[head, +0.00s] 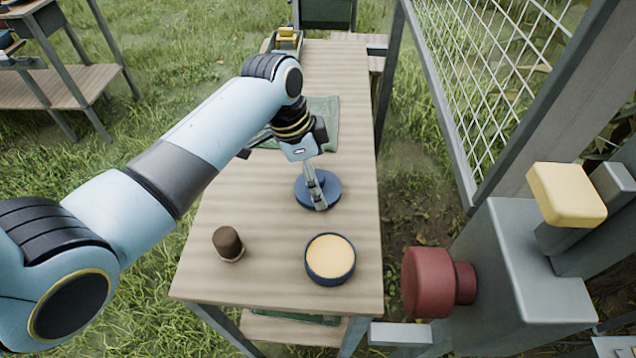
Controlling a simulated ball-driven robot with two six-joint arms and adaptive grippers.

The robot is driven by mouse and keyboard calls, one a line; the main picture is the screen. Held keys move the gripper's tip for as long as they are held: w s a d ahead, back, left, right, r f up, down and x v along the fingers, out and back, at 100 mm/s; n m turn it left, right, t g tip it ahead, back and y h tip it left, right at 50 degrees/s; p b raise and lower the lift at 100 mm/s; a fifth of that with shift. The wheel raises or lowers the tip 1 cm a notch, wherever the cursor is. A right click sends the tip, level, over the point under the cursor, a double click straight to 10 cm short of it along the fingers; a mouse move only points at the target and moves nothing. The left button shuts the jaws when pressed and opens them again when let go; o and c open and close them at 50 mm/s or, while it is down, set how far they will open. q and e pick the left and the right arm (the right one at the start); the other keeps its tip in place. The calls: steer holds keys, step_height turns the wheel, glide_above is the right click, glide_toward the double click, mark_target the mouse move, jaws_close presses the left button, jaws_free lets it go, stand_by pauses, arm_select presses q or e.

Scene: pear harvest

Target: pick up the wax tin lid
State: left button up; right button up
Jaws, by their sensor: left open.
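The wax tin lid (332,187) is a flat dark blue disc lying on the wooden table (270,215), near its middle. My left gripper (319,203) is open and points down over the lid, its fingers overlapping the disc in the head view. I cannot tell whether the fingers touch it. The gripper hides part of the lid's middle and far side. The open wax tin (330,259), a round dark blue tin filled with pale yellow wax, stands nearer to me. My right gripper is not in view.
A dark brown cylindrical object (228,243) stands left of the tin. A green cloth (326,113) lies farther back, partly behind my arm. A container with yellow items (287,40) is at the far end. A grey post with a red knob (430,282) stands right of the table.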

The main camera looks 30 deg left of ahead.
arm_select(q)
steer(key=shift+x, duration=0.8)
steer(key=shift+d, duration=0.1)
steer(key=shift+c, duration=1.9)
steer(key=c, duration=0.5)
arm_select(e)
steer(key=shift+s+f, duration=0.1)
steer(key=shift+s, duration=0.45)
arm_select(q)
steer(key=shift+r, duration=0.15)
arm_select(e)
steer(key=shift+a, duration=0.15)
